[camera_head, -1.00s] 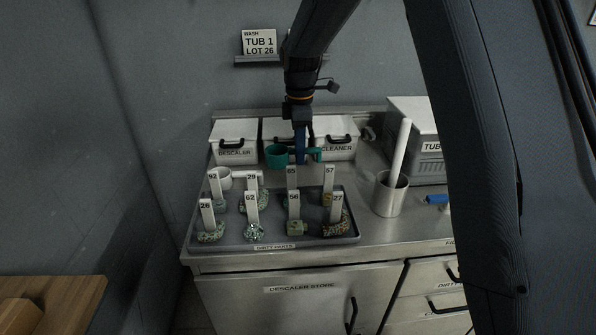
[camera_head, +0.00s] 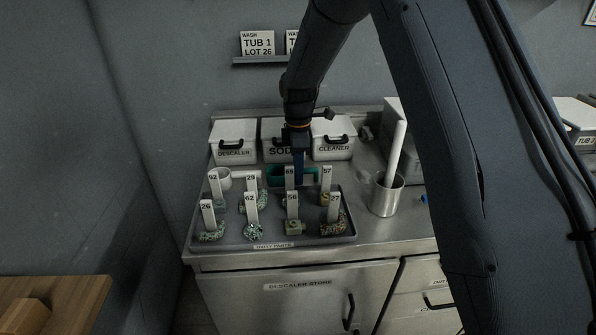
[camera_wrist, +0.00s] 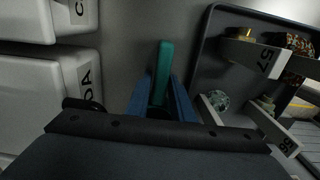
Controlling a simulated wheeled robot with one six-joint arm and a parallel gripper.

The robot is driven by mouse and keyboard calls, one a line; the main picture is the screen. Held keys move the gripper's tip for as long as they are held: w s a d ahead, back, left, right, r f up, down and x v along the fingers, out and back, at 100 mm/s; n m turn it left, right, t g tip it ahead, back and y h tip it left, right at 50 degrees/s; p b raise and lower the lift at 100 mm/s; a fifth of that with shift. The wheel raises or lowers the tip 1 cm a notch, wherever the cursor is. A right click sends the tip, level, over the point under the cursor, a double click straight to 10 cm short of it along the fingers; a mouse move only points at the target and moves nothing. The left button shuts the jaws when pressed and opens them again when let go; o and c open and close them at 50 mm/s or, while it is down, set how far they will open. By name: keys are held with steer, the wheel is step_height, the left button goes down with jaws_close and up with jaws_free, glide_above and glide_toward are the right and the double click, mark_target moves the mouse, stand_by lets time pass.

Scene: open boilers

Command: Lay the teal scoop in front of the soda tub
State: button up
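The soda tub (camera_head: 274,131) is a white lidded box, the middle of three at the back of the counter. Its label is partly hidden by my gripper; its side also shows in the wrist view (camera_wrist: 32,92). My gripper (camera_head: 299,178) is low in front of this tub, behind the parts tray. It is shut on the handle of the teal scoop (camera_wrist: 163,70), one blue finger on each side. In the head view the scoop (camera_head: 277,171) lies crosswise, cup to the left, partly hidden by tags. I cannot tell whether it touches the counter.
The descaler tub (camera_head: 232,131) and cleaner tub (camera_head: 333,128) flank the soda tub. A dark tray (camera_head: 345,218) of tagged parts stands close in front, leaving a narrow strip.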

steer(key=shift+o, duration=1.2)
step_height(320, 180, up, 12)
steer(key=b, duration=0.3)
steer(key=shift+r, duration=0.15)
